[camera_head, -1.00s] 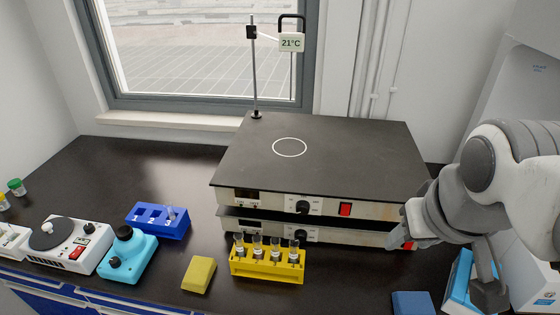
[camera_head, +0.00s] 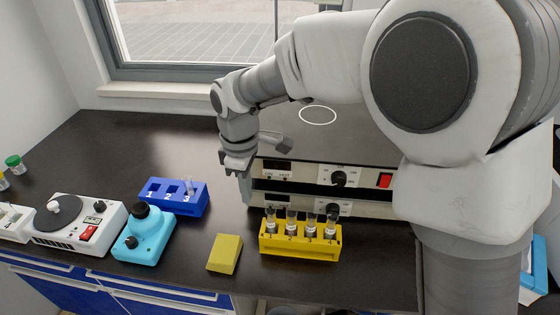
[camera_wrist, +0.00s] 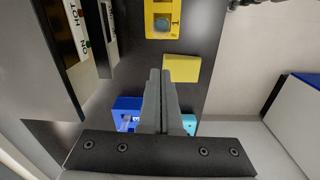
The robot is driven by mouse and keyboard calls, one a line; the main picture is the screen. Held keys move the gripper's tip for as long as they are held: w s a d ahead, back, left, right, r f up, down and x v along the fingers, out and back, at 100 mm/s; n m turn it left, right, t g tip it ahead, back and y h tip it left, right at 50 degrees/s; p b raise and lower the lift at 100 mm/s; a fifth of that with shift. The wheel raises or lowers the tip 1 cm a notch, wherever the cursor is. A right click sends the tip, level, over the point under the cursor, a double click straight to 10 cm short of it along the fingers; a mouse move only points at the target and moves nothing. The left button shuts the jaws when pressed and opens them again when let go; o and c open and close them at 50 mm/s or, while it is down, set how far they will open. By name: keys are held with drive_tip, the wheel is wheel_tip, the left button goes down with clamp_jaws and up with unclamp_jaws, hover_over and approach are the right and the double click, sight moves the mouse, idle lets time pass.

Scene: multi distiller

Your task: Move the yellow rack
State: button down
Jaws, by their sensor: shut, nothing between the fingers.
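The yellow rack (camera_head: 300,242) stands on the dark bench in front of the stacked hotplates and holds several capped glass vials. One end of the rack (camera_wrist: 163,18) shows at the top of the wrist view, with a vial in the slot marked 1. My gripper (camera_head: 238,176) is above the bench, left of the hotplates and up and left of the rack, apart from it. In the wrist view its fingers (camera_wrist: 160,75) are together with nothing between them.
A yellow block (camera_head: 225,253) lies left of the rack. A blue rack (camera_head: 173,196) with numbered slots, a cyan device (camera_head: 143,236) and a white device (camera_head: 78,224) stand further left. The stacked hotplates (camera_head: 290,172) stand right behind the rack. The bench's back left is clear.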

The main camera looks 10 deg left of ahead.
drive_tip(key=shift+n, duration=0.6)
drive_tip(key=a+f, duration=0.1)
drive_tip(key=f, duration=0.3)
drive_tip(key=a+f+b, duration=0.1)
drive_tip(key=f, duration=0.3)
drive_tip(key=a+f+b, duration=0.1)
drive_tip(key=f, duration=0.3)
drive_tip(key=shift+s, duration=0.25)
drive_tip(key=d, duration=0.3)
drive_tip(key=shift+w+f, duration=0.2)
drive_tip(key=shift+d, duration=0.5)
